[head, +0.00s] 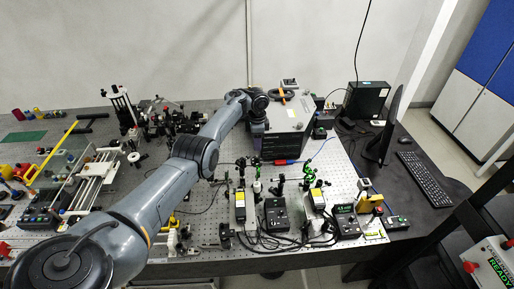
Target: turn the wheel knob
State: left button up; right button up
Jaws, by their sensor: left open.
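My left arm reaches from the lower left over the bench to the grey box-shaped instrument (290,121). My left gripper (257,127) is small and dark at the arm's end, by the left front of this instrument. It is open, and I see nothing between its fingers. I cannot tell whether it touches the instrument. I cannot pick out the wheel knob for certain; the wrist and gripper cover part of the instrument's left side. A dark item with an orange part (283,97) lies on top of the instrument. My right gripper is not in view.
The perforated optical bench (340,165) carries several posts, black control boxes (276,214) and cables in front of the instrument. A monitor (384,125) and keyboard (424,178) stand at the right. A linear stage (92,180) and small parts crowd the left.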

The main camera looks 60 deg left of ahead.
pick_arm(q)
jog(key=shift+r, duration=1.45)
jog(key=shift+f, duration=0.15)
jog(key=s+d+f+y+p, duration=0.1)
jog(key=d+f+y+p, duration=0.1)
jog(key=d+f+y, duration=0.35)
jog(key=s+d+f+t+h+p, duration=0.1)
jog(key=s+d+f, duration=0.3)
jog(key=d, duration=0.4)
jog(key=s+d+f+t+p, duration=0.1)
jog(key=s+d+f, duration=0.3)
jog(key=d, duration=0.5)
jog(key=s+d+r+n+h+p, duration=0.1)
jog(key=s+d+r, duration=0.3)
jog(key=s+d, duration=0.5)
jog(key=s+d+r+n+t+h+p, duration=0.1)
jog(key=s+d+r+n+h, duration=0.1)
jog(key=s+d, duration=0.8)
notch_tip(320, 180, up, 3)
jog(key=shift+s+d+f+t+h, duration=0.15)
jog(key=shift+d+t+h, duration=0.15)
jog(key=shift+d+h, duration=0.5)
